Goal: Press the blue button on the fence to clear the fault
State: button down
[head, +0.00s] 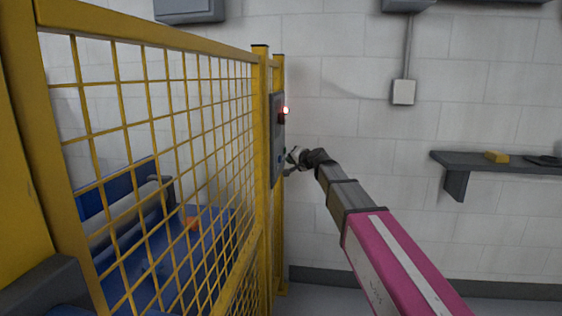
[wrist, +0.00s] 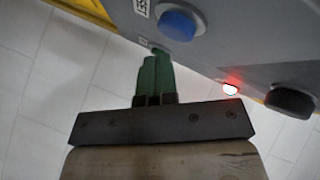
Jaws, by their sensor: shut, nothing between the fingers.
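The blue button (wrist: 180,22) sticks out of a grey control box (wrist: 225,30) in the wrist view, beside a white label. In the head view the grey box (head: 277,140) is mounted on a post of the yellow fence (head: 262,150), seen nearly edge-on. My gripper (wrist: 155,58) has its green fingers shut and empty. The fingertips are just below the button in the wrist view, close to the box face; I cannot tell whether they touch it. In the head view my gripper (head: 288,164) is at the right side of the box's lower part.
A red lamp (wrist: 229,88) glows on the box, near a dark round knob (wrist: 290,101). Behind the fence are a roller (head: 130,212) and blue machine surfaces. A wall shelf (head: 470,160) holds a yellow block (head: 497,156). Space right of the fence is open.

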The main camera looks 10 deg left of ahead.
jog(key=shift+a, duration=0.2)
dwell(0.5)
jog(key=shift+a, duration=0.2)
jog(key=shift+a, duration=0.5)
dwell(0.8)
jog(key=shift+d, duration=0.9)
jog(key=shift+d, duration=0.1)
jog(key=shift+w+d, duration=0.15)
jog(key=shift+d, duration=2.25)
jog(key=shift+f, duration=0.1)
